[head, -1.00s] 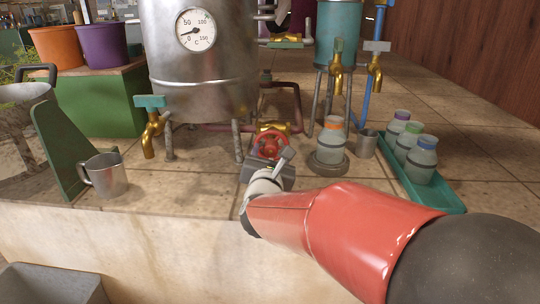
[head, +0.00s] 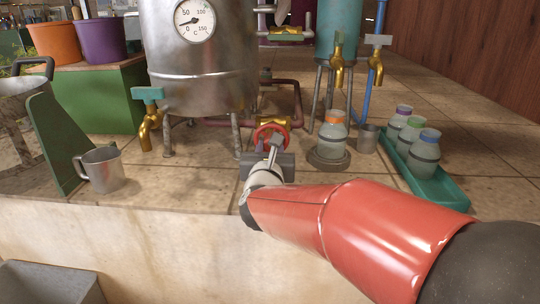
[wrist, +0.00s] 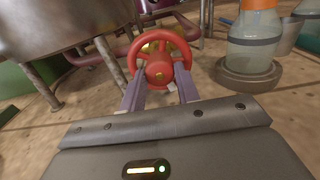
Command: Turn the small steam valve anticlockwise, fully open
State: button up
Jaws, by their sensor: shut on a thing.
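The small steam valve has a red handwheel (head: 257,132) low in front of the steel still, on a pipe with a brass body. In the wrist view the handwheel (wrist: 158,71) faces me, with its rim and spokes clear. My gripper (wrist: 161,84) reaches in with one finger on each side of the red hub and is shut on the wheel. In the head view my gripper (head: 272,148) partly covers the wheel's lower part. The fingertips' exact contact is hard to see.
The still (head: 200,60) stands close behind. An orange-banded jar (head: 333,135) on a round base is just right of the wheel. A green tray (head: 440,190) holds several jars further right. A metal mug (head: 103,170) stands left. The floor tiles between are clear.

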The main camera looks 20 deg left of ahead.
jog(key=n, duration=0.3)
jog(key=shift+n+b, duration=0.3)
jog(key=shift+b, duration=0.05)
jog(key=n, duration=0.3)
jog(key=shift+n, duration=0.3)
jog(key=n, duration=0.3)
jog(key=shift+n, duration=0.4)
jog(key=n, duration=0.4)
jog(key=n+p, duration=0.1)
jog(key=n, duration=0.3)
jog(key=shift+r, duration=0.1)
jog(key=n+p, duration=0.1)
jog(key=n, duration=0.2)
jog(key=shift+n, duration=0.4)
jog(key=n+p, duration=0.1)
jog(key=n, duration=0.2)
jog(key=shift+n+p, duration=0.3)
jog(key=shift+p, duration=0.05)
jog(key=shift+n+p, duration=0.75)
jog(key=shift+n, duration=1.15)
